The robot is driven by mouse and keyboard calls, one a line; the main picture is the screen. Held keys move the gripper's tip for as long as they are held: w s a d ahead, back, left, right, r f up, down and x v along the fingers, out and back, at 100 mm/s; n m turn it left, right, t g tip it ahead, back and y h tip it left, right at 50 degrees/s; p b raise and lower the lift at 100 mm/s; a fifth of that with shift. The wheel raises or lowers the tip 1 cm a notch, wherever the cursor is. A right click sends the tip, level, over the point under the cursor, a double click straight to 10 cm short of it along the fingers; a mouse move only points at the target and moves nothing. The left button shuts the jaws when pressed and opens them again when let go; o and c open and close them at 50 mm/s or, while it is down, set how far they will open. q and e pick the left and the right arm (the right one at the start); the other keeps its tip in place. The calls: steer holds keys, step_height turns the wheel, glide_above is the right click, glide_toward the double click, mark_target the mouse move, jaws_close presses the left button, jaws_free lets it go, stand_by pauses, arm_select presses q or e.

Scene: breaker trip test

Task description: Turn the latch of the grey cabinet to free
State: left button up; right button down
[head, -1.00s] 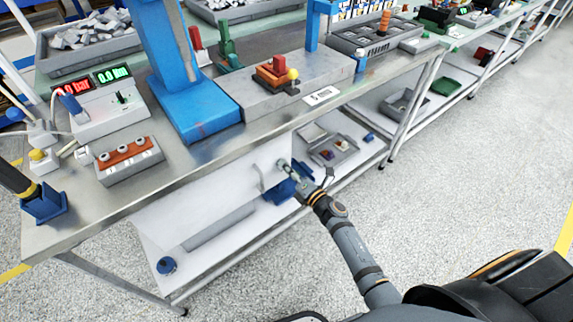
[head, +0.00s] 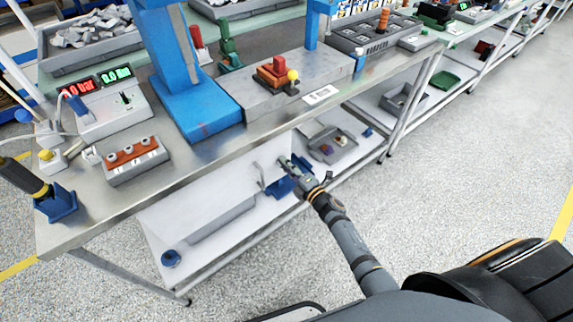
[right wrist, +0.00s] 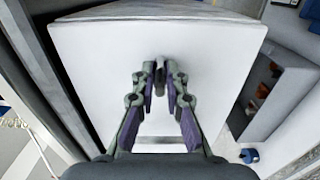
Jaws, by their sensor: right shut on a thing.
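The grey cabinet (head: 225,188) is a pale box on the shelf under the steel-topped bench, and its face fills the middle of the right wrist view (right wrist: 100,60). In the head view my right gripper (head: 287,164) reaches under the bench edge to the cabinet's right part, beside a thin handle (head: 259,178). My left gripper is out of view.
A grey tray (head: 335,146) with small parts lies right of the cabinet, near blue items (head: 280,187). A blue press (head: 195,105) stands on the bench. The floor at right is clear.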

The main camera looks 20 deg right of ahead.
steer(key=c, duration=1.4)
jaws_free()
steer(key=v, duration=1.2)
